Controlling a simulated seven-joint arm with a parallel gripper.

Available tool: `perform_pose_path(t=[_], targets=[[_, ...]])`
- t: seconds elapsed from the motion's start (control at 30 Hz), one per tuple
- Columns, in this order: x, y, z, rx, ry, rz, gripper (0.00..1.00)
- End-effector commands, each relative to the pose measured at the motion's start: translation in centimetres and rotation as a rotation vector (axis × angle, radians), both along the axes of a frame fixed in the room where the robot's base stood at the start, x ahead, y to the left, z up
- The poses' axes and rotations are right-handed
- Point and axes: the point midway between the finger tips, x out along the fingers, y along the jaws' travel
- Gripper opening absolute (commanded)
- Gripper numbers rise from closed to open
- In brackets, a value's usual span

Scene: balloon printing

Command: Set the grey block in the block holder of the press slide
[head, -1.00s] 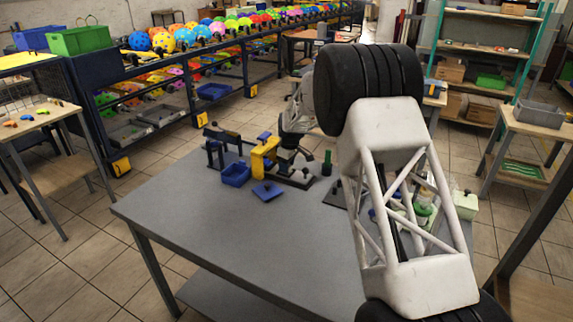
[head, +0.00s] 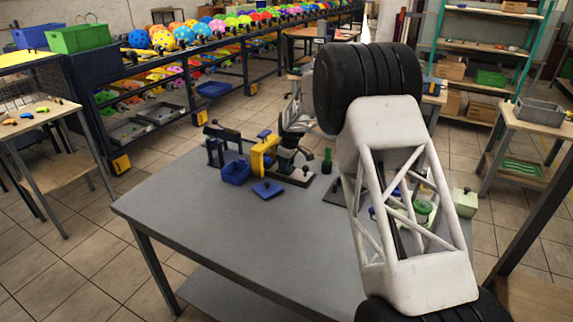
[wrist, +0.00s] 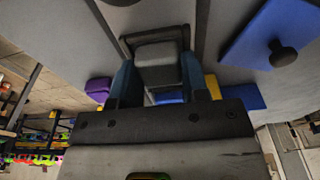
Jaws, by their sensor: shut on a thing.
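In the wrist view, my gripper (wrist: 160,84) is shut on the grey block (wrist: 157,56), between its two dark blue fingers. A dark frame borders the block; I cannot tell whether it is the block holder or whether the block sits inside it. In the head view, the press (head: 262,155) has a yellow body and stands on the table, with its dark slide beside it. My gripper is close to the right of the yellow body there, mostly hidden by my arm, and the block cannot be made out. The yellow body also shows in the wrist view (wrist: 213,88).
A blue bin (head: 236,173) and a blue plate with a black knob (head: 267,190) are left of and in front of the press. A dark lever device (head: 222,140) stands behind the bin. A pale green box (head: 465,203) is at the right. The table's front left is clear.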

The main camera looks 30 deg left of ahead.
Motion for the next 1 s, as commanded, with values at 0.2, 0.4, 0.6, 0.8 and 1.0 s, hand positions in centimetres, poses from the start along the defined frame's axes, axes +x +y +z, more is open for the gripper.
perform_pose_path(t=[0.2,0.4,0.6,0.8,1.0], targets=[[0.0,0.0,-0.1,0.000,0.000,0.000,0.51],[0.0,0.0,-0.1,0.000,0.000,0.000,0.71],[0.0,0.0,-0.1,0.000,0.000,0.000,0.71],[0.0,-0.1,0.6,0.000,-0.001,0.000,0.71],[0.1,-0.3,2.6,0.002,-0.003,0.000,0.71]])
